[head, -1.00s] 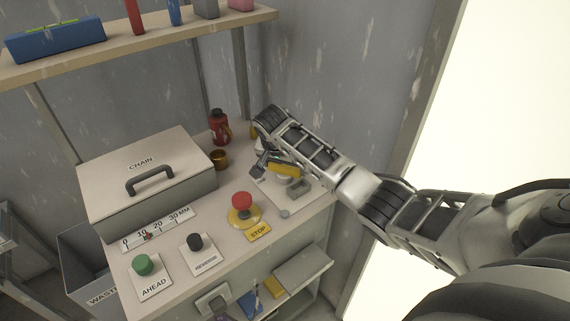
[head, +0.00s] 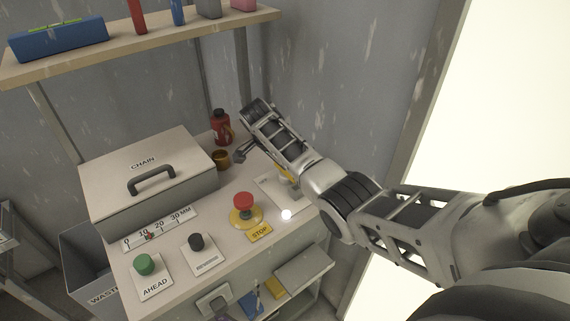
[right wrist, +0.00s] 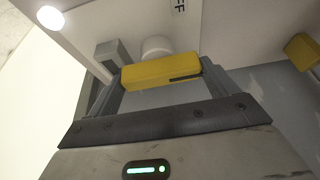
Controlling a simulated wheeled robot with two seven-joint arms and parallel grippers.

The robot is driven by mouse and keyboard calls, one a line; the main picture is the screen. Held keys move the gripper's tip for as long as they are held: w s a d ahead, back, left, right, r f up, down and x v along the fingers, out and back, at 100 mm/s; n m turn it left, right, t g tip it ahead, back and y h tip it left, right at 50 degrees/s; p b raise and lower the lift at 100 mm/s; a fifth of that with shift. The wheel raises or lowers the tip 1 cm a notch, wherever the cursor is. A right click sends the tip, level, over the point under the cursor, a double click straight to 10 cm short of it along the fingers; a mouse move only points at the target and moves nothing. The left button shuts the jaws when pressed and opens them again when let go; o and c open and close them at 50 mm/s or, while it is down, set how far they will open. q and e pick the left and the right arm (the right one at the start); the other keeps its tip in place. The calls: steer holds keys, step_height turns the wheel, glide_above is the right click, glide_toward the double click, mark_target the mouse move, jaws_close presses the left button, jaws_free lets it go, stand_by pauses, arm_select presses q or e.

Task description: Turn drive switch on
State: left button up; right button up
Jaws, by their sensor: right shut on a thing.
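The drive switch has a yellow handle (right wrist: 160,72) on a pale round hub (right wrist: 156,45), fixed to a light plate (head: 268,188) at the right end of the bench. In the right wrist view my right gripper (right wrist: 160,78) is shut on the yellow handle, a finger at each end. In the head view my arm covers most of the switch; a bit of yellow shows at its edge. A small round lamp (head: 287,214) on the plate glows bright white; it also glows in the wrist view (right wrist: 50,18). My left gripper is not in view.
A red stop button (head: 243,202) on a yellow base stands left of the switch plate. Black (head: 196,241) and green (head: 144,264) buttons are further left. A chain box (head: 150,170), brass cup (head: 220,159) and red bottle (head: 221,128) stand behind. The wall is close behind my gripper.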

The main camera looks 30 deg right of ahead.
steer(key=shift+d+r, duration=0.15)
steer(key=o, duration=0.8)
steer(key=v, duration=1.6)
